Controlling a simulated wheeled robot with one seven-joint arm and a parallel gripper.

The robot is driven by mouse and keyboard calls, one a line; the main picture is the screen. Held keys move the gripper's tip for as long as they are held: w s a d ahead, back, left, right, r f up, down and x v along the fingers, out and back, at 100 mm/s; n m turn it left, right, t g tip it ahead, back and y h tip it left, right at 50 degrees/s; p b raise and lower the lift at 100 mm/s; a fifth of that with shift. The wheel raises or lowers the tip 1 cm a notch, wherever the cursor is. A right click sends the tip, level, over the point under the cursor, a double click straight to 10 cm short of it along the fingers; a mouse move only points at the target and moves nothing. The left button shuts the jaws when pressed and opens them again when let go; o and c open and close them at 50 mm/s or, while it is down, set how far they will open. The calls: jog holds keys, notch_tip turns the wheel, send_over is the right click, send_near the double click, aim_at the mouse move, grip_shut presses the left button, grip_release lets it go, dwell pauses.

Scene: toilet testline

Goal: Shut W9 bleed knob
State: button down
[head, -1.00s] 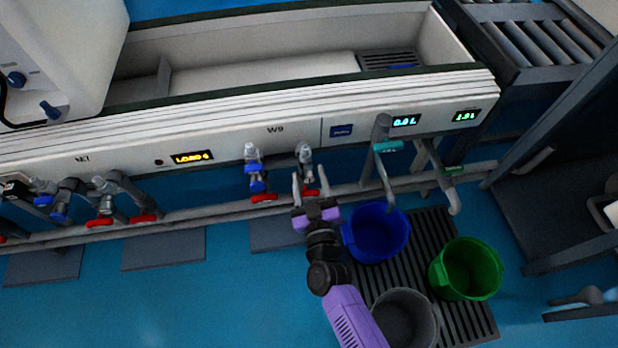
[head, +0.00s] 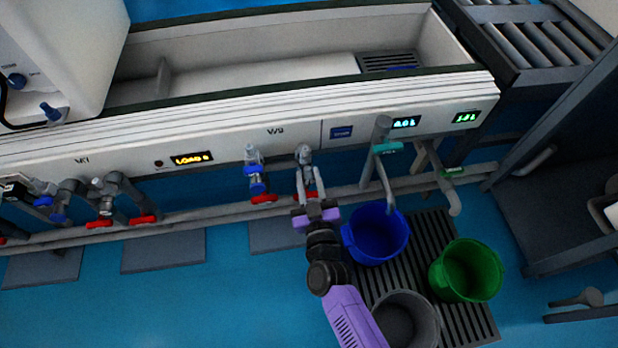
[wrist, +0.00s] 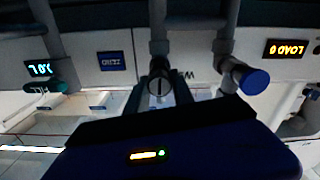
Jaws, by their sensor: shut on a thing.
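The W9 label (head: 275,131) is on the white panel, with two fittings below it. The left fitting (head: 253,168) carries a blue knob, which also shows in the wrist view (wrist: 254,82). The right fitting (head: 304,154) is where my gripper (head: 310,178) reaches up from below. In the wrist view a small round grey knob with a bar across it, seemingly the W9 bleed knob (wrist: 159,87), sits between my fingertips. My gripper is shut on it. The fingers partly hide the knob's sides, and its turn angle is hard to read.
Red handles (head: 264,198) sit below the fittings, close to my fingers. A blue bucket (head: 376,235), a green bucket (head: 466,270) and a grey bucket (head: 404,320) stand at right on a floor grate. A grey spout pipe (head: 386,175) hangs right of my gripper.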

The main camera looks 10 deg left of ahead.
jog(key=m, duration=0.3)
jog(key=shift+m, duration=0.4)
jog(key=m+b, duration=0.1)
jog(key=m, duration=0.3)
jog(key=shift+f+m, duration=0.15)
jog(key=shift+m, duration=0.15)
jog(key=m+b, duration=0.1)
jog(key=m, duration=0.3)
jog(key=shift+d+m, duration=0.1)
jog(key=shift+m, duration=0.2)
jog(key=shift+m+b, duration=0.65)
jog(key=shift+m, duration=1.45)
jog(key=c, duration=1.1)
grip_release()
jog(key=shift+s, duration=0.1)
